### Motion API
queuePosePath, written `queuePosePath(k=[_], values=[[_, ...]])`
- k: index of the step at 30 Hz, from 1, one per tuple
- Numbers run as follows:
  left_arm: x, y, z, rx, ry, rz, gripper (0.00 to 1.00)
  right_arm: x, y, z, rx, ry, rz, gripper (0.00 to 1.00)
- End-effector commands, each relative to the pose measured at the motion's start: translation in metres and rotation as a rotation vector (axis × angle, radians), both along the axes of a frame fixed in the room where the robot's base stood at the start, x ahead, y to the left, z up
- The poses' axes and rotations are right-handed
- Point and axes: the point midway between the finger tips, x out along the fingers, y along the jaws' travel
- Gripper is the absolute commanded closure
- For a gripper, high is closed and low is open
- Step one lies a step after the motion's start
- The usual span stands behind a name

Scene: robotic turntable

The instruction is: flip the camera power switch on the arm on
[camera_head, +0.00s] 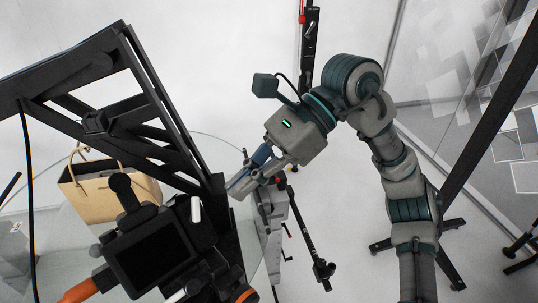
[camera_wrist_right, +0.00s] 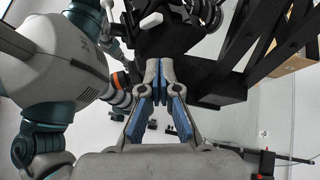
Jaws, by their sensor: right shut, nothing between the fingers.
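A black camera (camera_head: 155,258) with a dark screen and orange parts is mounted on a black truss arm (camera_head: 150,95) at the left of the head view. I cannot make out the power switch in either view. My right gripper (camera_head: 238,186) is shut and empty, just right of the truss arm's lower end and up and right of the camera. I cannot tell whether it touches anything. In the right wrist view its blue-padded fingers (camera_wrist_right: 160,68) meet at the tips, in front of dark rig parts. My left gripper is not in view.
A tan paper bag (camera_head: 105,190) stands behind the truss on a round glass top (camera_head: 205,145). A black cable (camera_head: 28,190) hangs at the far left. Black stands (camera_head: 310,45) and a tripod base (camera_head: 445,262) stand around. Pale floor lies open between the stands.

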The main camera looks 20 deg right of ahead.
Motion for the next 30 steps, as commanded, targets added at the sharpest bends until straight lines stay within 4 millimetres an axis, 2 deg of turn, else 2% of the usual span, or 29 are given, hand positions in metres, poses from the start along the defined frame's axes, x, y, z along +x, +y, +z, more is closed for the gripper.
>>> queuePosePath(k=[2,6,12,17,24,26,30], values=[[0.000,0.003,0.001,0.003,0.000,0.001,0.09,-0.003,0.011,-0.009,0.000,-0.001,0.002,1.00],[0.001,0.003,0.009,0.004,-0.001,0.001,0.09,-0.009,0.027,0.002,0.004,-0.001,0.000,1.00],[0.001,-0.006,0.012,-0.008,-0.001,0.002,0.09,-0.011,0.045,0.006,0.002,0.000,-0.001,1.00],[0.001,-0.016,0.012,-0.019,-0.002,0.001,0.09,-0.011,0.050,0.006,0.001,0.000,-0.001,1.00],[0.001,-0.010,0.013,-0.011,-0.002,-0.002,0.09,-0.012,0.050,0.006,-0.003,-0.002,0.002,1.00],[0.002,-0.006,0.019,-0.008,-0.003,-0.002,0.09,-0.011,0.049,0.009,-0.015,-0.008,0.012,1.00],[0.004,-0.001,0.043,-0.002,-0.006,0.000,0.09,-0.011,0.052,0.017,-0.073,-0.039,0.061,1.00]])
